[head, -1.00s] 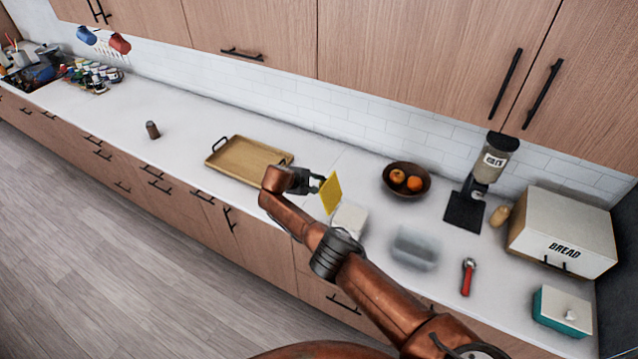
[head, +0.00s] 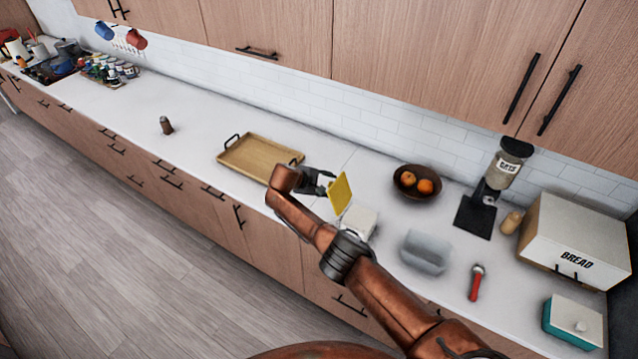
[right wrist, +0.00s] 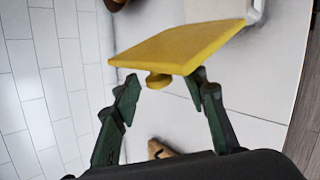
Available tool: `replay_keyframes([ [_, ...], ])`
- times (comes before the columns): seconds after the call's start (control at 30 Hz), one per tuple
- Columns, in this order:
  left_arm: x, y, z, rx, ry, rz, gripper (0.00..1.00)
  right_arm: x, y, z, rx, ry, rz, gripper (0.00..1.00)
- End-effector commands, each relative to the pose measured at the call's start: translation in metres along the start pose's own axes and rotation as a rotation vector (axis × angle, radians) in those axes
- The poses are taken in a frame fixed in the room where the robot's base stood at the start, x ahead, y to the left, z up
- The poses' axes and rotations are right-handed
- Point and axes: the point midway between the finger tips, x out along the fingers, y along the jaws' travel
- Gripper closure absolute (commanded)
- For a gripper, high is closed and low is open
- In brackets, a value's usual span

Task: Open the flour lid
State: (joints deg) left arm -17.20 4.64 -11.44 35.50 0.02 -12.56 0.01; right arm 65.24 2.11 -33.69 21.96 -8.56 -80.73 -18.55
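The yellow square flour lid (head: 341,193) stands steeply tilted at the left edge of a white container (head: 358,221) on the counter. In the right wrist view the lid (right wrist: 185,47) has a small yellow knob (right wrist: 158,80) on the side facing me. My right gripper (head: 326,184) is just left of the lid; in the wrist view its two fingers (right wrist: 163,91) are spread on either side of the knob, with gaps showing. The white container (right wrist: 250,8) is partly hidden behind the lid. I cannot tell whether the lid is hinged. My left gripper is not in view.
A wooden tray (head: 248,159) lies left of my gripper. A fruit bowl (head: 405,190), a clear container (head: 425,252), a red-handled tool (head: 475,284), an oats dispenser (head: 506,170) and a bread box (head: 574,238) are to the right. The counter's left stretch is mostly clear.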

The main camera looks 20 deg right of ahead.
Motion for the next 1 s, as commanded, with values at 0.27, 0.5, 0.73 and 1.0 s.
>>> replay_keyframes([
  [0.27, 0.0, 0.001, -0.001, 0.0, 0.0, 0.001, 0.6, -0.048, 0.001, -0.001, 0.003, 0.005, 0.001, 0.6],
  [0.5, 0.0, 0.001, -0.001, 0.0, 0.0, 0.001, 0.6, -0.092, 0.001, 0.0, 0.002, 0.002, 0.001, 0.6],
  [0.73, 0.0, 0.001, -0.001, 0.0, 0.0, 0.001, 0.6, -0.109, 0.001, 0.001, 0.003, -0.001, 0.0, 0.6],
  [1.0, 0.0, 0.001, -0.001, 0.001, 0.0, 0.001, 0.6, -0.11, 0.001, 0.001, 0.002, -0.001, 0.001, 0.6],
])
